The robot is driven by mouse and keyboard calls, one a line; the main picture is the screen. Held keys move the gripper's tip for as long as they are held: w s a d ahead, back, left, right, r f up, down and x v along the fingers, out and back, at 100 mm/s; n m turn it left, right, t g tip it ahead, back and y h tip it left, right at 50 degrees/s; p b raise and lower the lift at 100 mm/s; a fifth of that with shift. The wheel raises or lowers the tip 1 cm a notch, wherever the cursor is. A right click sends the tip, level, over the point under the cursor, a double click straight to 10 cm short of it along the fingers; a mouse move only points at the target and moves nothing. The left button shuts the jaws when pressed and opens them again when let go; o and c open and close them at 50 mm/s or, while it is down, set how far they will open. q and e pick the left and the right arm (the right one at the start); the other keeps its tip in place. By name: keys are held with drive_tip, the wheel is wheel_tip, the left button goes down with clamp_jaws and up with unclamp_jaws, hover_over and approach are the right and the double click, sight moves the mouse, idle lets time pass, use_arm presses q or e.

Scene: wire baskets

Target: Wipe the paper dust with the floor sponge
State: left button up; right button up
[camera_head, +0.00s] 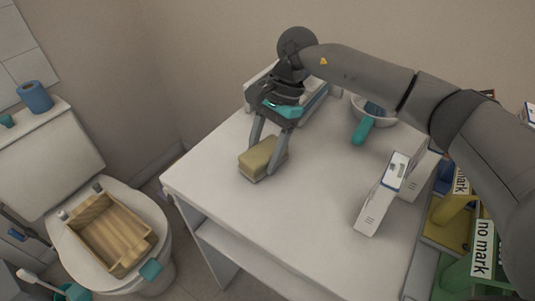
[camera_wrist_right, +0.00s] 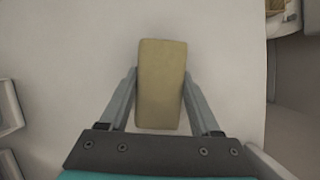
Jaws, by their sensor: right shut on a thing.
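A yellowish sponge (camera_head: 262,156) is at the left part of the white table (camera_head: 300,213). My right gripper (camera_head: 265,160) is shut on the sponge, with a finger on either side of it. In the right wrist view the sponge (camera_wrist_right: 161,84) stands lengthwise between the two fingers of the gripper (camera_wrist_right: 160,88). The sponge is at or just above the tabletop; I cannot tell whether it touches. I cannot make out paper dust on the table in either view. My left gripper is not in view.
White boxes (camera_head: 383,196) stand on the table's right side, near a bowl (camera_head: 374,110) with a teal-handled tool. A toilet with a wooden tray (camera_head: 103,238) on its lid is at left. Bins marked "no mark" (camera_head: 482,248) are at right. The table's front middle is clear.

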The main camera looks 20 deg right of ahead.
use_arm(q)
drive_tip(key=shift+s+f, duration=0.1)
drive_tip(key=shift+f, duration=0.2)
use_arm(e)
drive_tip(key=shift+f, duration=0.3)
